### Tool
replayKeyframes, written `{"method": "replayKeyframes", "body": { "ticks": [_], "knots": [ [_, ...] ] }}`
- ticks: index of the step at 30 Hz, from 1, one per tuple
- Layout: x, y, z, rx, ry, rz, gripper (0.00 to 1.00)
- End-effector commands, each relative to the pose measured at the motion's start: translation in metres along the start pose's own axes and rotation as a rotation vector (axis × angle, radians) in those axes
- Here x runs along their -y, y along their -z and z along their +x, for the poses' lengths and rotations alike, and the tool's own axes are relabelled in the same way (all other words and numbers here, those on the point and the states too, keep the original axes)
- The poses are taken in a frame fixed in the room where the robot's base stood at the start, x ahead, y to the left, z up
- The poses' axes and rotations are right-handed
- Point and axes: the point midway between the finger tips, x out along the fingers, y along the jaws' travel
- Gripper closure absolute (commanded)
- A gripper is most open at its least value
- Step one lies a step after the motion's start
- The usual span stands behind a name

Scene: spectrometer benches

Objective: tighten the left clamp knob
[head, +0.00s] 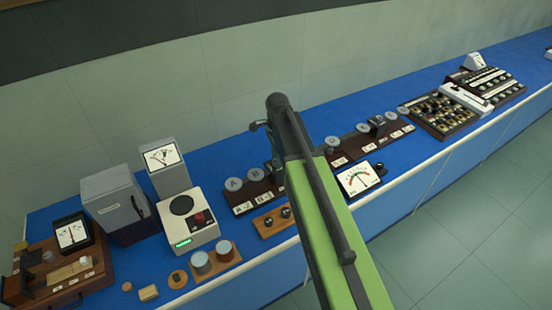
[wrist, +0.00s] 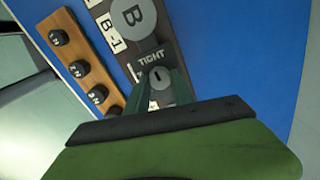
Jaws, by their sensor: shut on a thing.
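The left clamp knob (wrist: 158,78) is a small grey knob with a dark line on its face, beside the word TIGHT on a dark board (wrist: 165,48). My gripper (wrist: 160,90) is shut on this knob in the wrist view, one finger on each side. The lower part of the knob is hidden between the fingers. In the head view my arm covers the knob and most of the clamp. The same board (head: 242,199) shows there left of my arm, with round grey discs on it.
A wooden strip with several black knobs (wrist: 77,68) lies close to the left of the board. A meter (head: 360,178) and a second clamp board (head: 345,152) stand right of my arm. Boxes and a white instrument (head: 188,220) stand left. Blue bench top lies between.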

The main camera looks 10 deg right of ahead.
Motion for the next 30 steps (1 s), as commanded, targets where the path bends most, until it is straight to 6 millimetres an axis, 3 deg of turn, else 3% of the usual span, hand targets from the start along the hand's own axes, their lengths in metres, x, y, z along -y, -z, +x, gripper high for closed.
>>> {"method": "replayKeyframes", "body": {
  "ticks": [18, 19, 21, 24, 30],
  "knots": [
    [-0.0035, 0.0021, 0.0007, -0.005, -0.009, 0.044, 1.0],
    [-0.0035, 0.0021, 0.0007, -0.005, -0.009, 0.044, 0.7],
    [-0.0033, 0.0019, 0.0007, -0.004, -0.008, 0.044, 0.61],
    [-0.0027, 0.0014, 0.0006, -0.003, -0.007, 0.043, 0.5],
    [-0.0017, 0.0007, 0.0004, -0.002, -0.004, 0.042, 0.5]
  ]
}}
